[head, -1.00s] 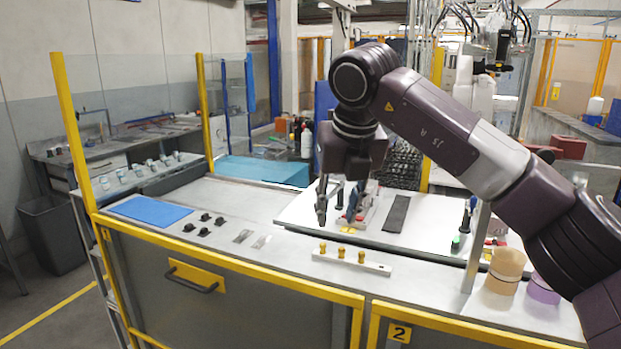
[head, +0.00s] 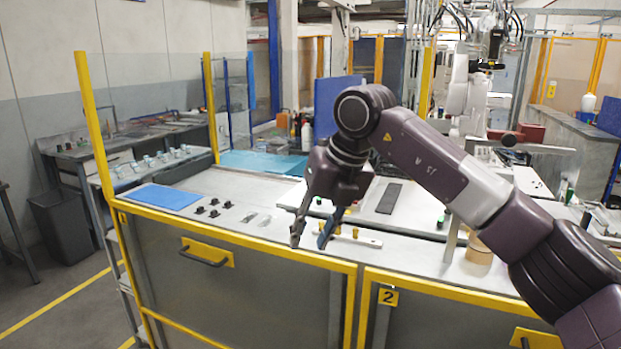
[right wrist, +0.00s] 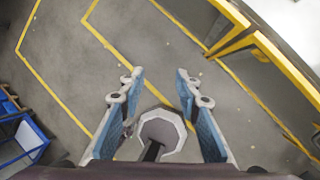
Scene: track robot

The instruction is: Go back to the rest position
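My right gripper (head: 311,240) hangs open, with its fingers pointing down, near the front edge of the workbench (head: 265,235). In the right wrist view the two blue-padded fingers of the gripper (right wrist: 160,85) are spread apart with nothing between them. The right arm comes in from the right side of the head view and passes in front of the bench. My left gripper shows in neither view.
The bench has a yellow front rail (head: 250,248) and a tall yellow post (head: 97,130). On it lie a blue mat (head: 160,197), several small black parts (head: 213,208), a white bar (head: 355,238) behind my gripper, a dark strip (head: 389,198) and a tan cylinder (head: 479,250).

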